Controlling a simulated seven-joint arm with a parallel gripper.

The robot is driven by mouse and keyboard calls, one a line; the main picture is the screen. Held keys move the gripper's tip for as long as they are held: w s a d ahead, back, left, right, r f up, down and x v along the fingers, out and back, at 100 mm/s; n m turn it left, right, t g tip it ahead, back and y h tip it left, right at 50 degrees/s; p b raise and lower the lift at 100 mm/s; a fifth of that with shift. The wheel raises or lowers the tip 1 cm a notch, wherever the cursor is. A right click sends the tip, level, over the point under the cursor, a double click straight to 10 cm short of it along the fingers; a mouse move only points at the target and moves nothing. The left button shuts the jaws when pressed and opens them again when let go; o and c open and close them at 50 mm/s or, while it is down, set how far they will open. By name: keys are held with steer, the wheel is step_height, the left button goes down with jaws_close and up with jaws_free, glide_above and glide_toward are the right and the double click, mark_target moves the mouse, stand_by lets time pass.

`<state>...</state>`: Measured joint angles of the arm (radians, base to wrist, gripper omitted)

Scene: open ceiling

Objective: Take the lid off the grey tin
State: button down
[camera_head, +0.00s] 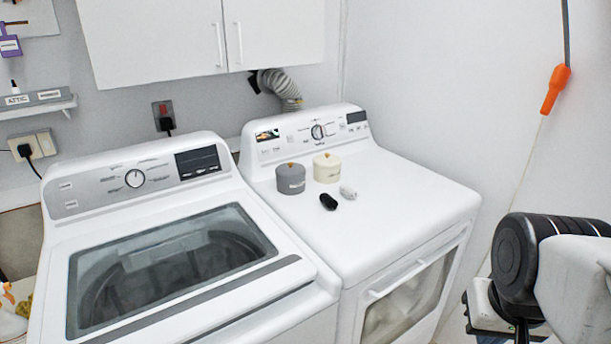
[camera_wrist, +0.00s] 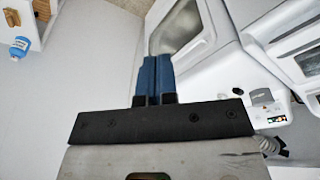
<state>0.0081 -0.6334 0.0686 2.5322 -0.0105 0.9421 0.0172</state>
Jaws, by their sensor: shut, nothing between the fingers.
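The grey tin (camera_head: 291,182) stands upright on top of the right-hand white machine, near its back left. Its lid (camera_head: 290,169) is on, with a small brownish knob. A cream tin (camera_head: 327,170) with a similar lid stands just to its right. My gripper (camera_wrist: 154,60) shows in the wrist view with its blue fingers side by side, shut and empty. It is away from the tins. In the head view my arm is at the lower right edge, and the fingers cannot be seen there.
A small black object (camera_head: 328,202) and a small white object (camera_head: 348,192) lie in front of the tins. The right machine's top (camera_head: 410,200) is clear to the right. The raised control panel (camera_head: 310,132) stands behind the tins. The washer (camera_head: 170,260) is on the left.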

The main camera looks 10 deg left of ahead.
steer(key=shift+c, duration=1.3)
jaws_free()
steer(key=shift+w+r, duration=0.1)
steer(key=w+a+r+n, duration=0.3)
steer(key=w+a+r, duration=0.15)
steer(key=w, duration=0.75)
steer(key=w+a+r+n+g+y, duration=0.1)
steer(key=w+a+r+n, duration=0.3)
steer(key=w, duration=0.8)
steer(key=w+a+r+n, duration=0.2)
steer(key=w+a, duration=0.4)
steer(key=w, duration=0.6)
steer(key=w+a+f+n, duration=0.3)
steer(key=w+a, duration=0.6)
steer(key=w+a+f+n+g, duration=0.1)
steer(key=w+a+f+n, duration=0.2)
steer(key=w+a, duration=0.6)
steer(key=w+a+f+n+y, duration=0.1)
steer(key=w+a+f+n, duration=0.2)
steer(key=w+a, duration=0.7)
steer(key=shift+a+f+n+g, duration=0.2)
steer(key=shift+a+f, duration=0.1)
steer(key=shift+f, duration=0.25)
steer(key=shift+a+f+n+g, duration=0.1)
steer(key=shift+a+f+n, duration=0.15)
steer(key=shift+f, duration=0.3)
steer(key=shift+f, duration=0.1)
